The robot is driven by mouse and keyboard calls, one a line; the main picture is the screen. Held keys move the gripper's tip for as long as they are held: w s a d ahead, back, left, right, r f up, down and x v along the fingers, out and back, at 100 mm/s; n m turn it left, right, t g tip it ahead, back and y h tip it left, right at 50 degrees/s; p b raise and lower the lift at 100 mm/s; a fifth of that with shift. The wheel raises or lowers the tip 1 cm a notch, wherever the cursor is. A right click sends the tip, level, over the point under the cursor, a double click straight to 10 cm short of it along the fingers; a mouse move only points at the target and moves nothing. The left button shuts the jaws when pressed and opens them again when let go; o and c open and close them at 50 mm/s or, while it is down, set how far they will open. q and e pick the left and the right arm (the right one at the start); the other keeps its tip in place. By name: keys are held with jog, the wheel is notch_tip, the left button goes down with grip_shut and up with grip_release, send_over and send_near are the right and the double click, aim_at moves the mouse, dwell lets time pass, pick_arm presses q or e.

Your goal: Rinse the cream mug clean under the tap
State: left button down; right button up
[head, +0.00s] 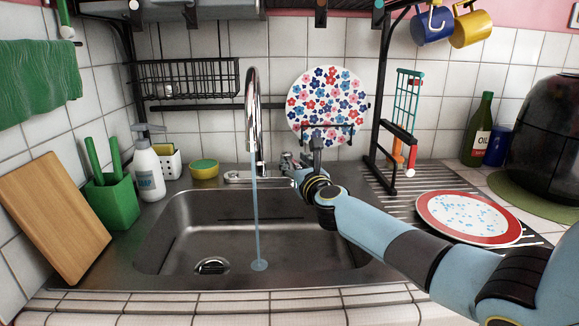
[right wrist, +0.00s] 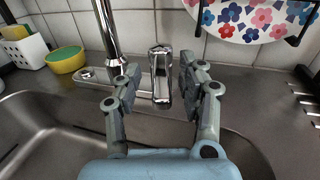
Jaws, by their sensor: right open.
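The chrome tap (head: 252,105) stands behind the sink (head: 165,235), and a stream of water (head: 257,210) runs from it into the basin. My right gripper (head: 314,155) is behind the sink, just right of the tap. In the right wrist view, my right gripper (right wrist: 160,85) is open, with its fingers on either side of the chrome tap handle (right wrist: 161,72) and gaps between. The tap handle also shows in the head view (head: 288,160), partly hidden by the gripper. I see no cream mug in either view. My left gripper is not in view.
A red-rimmed plate (head: 427,205) lies on the right drainboard. A flowered plate (head: 327,95) stands in a rack behind my right gripper. A soap bottle (head: 148,170), green holder (head: 112,203) and cutting board (head: 55,215) are at left. Blue (head: 431,28) and yellow (head: 472,30) mugs hang upper right.

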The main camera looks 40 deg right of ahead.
jog(key=v, duration=1.2)
